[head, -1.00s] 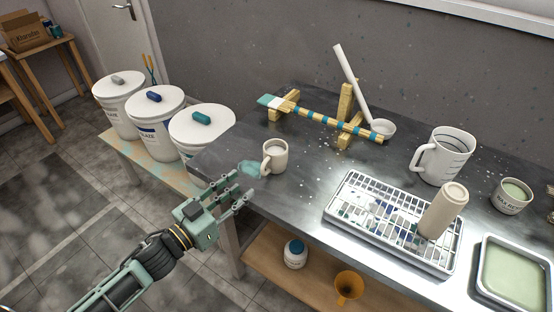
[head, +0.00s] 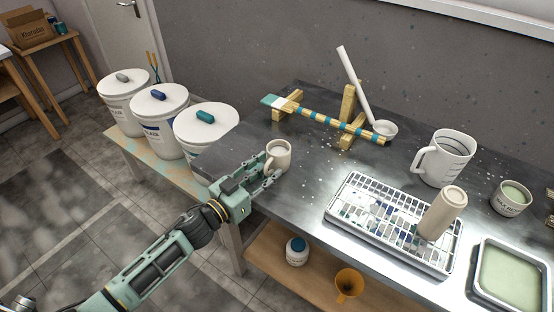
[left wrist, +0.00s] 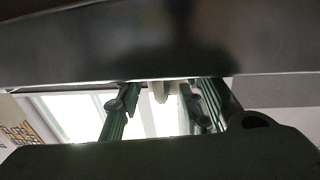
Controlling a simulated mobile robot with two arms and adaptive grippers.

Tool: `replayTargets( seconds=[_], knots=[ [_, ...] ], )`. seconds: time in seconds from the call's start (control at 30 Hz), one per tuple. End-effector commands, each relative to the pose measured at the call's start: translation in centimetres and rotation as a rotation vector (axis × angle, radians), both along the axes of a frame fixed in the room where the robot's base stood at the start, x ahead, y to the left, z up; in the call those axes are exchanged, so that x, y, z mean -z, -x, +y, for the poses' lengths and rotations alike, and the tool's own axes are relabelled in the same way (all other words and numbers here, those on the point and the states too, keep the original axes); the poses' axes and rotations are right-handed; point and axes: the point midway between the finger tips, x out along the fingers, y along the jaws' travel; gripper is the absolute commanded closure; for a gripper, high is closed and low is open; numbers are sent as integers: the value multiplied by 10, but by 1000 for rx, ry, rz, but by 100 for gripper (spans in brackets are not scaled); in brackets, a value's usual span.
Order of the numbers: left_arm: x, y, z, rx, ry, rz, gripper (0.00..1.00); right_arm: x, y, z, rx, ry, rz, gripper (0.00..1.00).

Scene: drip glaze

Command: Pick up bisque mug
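The bisque mug (head: 281,152), cream and upright, stands near the left end of the metal table. Its handle faces left, toward my left gripper. My left gripper (head: 266,176) is at the table's near edge, with its fingers apart and pointing at the mug's lower left side. In the left wrist view, the two fingers (left wrist: 165,105) are spread, and a pale piece, likely the mug's handle (left wrist: 160,92), shows between them. I cannot tell whether the fingers touch the mug. My right gripper is not in view.
White lidded buckets (head: 160,125) stand left. Bare tabletop lies right of the mug.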

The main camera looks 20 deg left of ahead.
Motion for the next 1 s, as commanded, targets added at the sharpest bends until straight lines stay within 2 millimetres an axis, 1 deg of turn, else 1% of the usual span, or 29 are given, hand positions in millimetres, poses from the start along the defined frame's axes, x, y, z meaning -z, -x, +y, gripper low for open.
replayTargets(
  seconds=[0.07, 0.47, 1.0],
  knots=[
    [0, 0, 0, 0, 0, 0, 65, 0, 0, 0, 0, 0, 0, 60],
    [0, 0, 0, 0, 0, -1, 100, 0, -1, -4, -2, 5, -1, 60],
    [-2, 0, 0, 1, 1, -4, 100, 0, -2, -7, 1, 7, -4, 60]
  ],
)
